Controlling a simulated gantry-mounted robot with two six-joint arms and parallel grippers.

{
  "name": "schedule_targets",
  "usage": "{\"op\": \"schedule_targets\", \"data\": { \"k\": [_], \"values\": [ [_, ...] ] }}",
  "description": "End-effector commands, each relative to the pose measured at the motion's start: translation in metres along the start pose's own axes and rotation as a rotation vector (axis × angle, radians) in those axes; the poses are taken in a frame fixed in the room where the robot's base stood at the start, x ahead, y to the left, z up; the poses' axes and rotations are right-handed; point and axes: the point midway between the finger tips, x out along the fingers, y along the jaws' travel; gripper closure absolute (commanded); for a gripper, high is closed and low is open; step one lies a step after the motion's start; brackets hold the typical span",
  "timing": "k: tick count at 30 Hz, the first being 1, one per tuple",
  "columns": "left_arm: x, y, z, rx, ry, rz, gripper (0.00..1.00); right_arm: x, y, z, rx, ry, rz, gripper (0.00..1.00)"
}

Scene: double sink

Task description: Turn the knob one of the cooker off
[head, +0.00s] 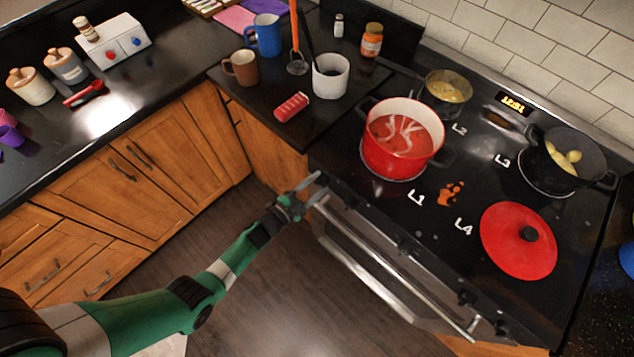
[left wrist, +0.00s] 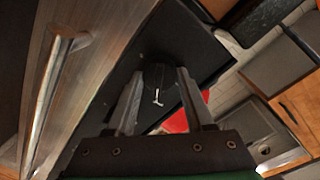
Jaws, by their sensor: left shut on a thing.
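The black cooker (head: 400,205) has a front panel with several dark knobs, among them one at its right end (head: 466,297). My left gripper (head: 310,190) is at the left end of this panel, by the L1 corner. In the left wrist view a round black knob (left wrist: 158,76) with a white mark sits between the two fingers (left wrist: 160,92), and the gripper is shut on it. In the head view the gripper hides this knob. My right gripper is not in view.
A silver oven handle (head: 385,285) runs below the knobs. A red pot (head: 402,160) stands on L1, a small pan (head: 447,88) near L2, a black pot (head: 545,175) near L3. A red lid (head: 518,242) lies near L4. The floor before the cooker is clear.

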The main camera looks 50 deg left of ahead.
Motion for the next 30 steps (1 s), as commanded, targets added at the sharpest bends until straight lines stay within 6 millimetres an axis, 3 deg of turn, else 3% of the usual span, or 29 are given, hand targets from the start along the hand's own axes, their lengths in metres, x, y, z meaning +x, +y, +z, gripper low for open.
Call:
{"op": "schedule_targets", "data": {
  "k": [30],
  "values": [
    [0.0003, -0.0004, 0.0017, -0.884, 0.061, 0.012, 1.0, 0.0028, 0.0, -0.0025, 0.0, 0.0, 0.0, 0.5]
  ]
}}
